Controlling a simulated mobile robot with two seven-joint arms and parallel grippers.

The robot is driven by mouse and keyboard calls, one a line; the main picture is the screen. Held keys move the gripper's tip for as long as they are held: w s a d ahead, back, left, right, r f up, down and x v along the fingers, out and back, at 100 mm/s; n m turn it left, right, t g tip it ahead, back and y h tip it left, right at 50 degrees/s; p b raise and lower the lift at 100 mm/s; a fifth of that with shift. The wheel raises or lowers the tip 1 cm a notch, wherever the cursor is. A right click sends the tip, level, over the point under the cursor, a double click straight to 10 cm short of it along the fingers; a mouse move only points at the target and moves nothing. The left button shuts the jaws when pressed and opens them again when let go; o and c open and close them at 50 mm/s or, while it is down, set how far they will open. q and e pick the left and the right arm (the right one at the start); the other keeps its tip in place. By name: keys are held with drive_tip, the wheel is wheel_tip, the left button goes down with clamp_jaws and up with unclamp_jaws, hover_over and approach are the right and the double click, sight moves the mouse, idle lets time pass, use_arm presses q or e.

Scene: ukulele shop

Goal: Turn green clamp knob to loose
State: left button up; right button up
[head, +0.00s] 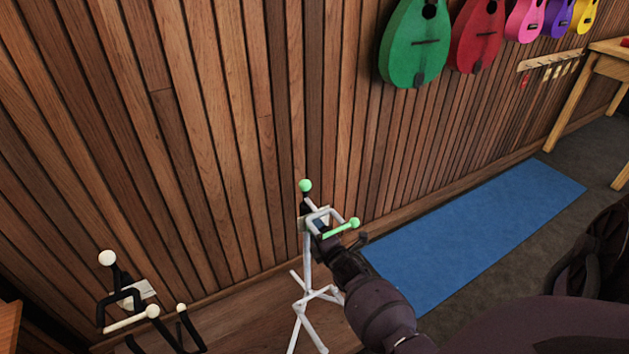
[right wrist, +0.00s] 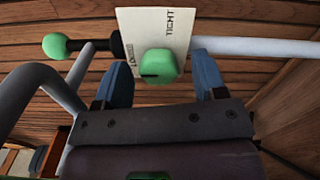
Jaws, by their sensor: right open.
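The green clamp knob (right wrist: 160,66) sits in front of a white card (right wrist: 135,20) lettered TIGHT and partly hidden LOOSE in the right wrist view. A dark mark shows on the knob's left side. My right gripper (right wrist: 161,76) is open, with one blue finger on each side of the knob; I cannot tell if they touch it. In the head view my right gripper (head: 326,240) is at the top of a pale grey stand (head: 308,262), beside its green bar (head: 340,230). My left gripper is out of view.
A green ball (head: 305,186) tops the stand. A similar stand with white balls (head: 107,258) is at the lower left. A wood-plank wall (head: 230,120) is behind, with colored ukuleles (head: 414,45) hanging. A blue mat (head: 480,230) lies on the floor to the right.

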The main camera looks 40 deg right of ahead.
use_arm(q)
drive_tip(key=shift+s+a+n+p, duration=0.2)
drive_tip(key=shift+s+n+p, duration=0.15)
drive_tip(key=shift+p, duration=0.4)
use_arm(e)
drive_tip(key=v, duration=0.9)
drive_tip(key=shift+a, duration=0.1)
drive_tip(key=s+a+r+m+g+y, duration=0.1)
drive_tip(key=s+a+r+m+g, duration=0.15)
drive_tip(key=s+a+m, duration=0.45)
drive_tip(key=s+a+r+m+g+y, duration=0.2)
drive_tip(key=s+a+m+g, duration=0.1)
drive_tip(key=s, duration=0.9)
drive_tip(key=s+a+r+m+g+y, duration=0.1)
drive_tip(key=s+a+r+m+g, duration=0.25)
drive_tip(key=s, duration=0.55)
use_arm(q)
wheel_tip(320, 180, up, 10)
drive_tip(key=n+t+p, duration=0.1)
drive_tip(key=p, duration=1.2)
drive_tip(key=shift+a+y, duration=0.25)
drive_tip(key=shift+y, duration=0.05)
use_arm(e)
wheel_tip(320, 180, up, 9)
drive_tip(key=m+t, duration=0.2)
drive_tip(key=shift+s+a+r+m, duration=0.2)
drive_tip(key=shift+s+a+m, duration=0.05)
drive_tip(key=shift+a+m, duration=0.1)
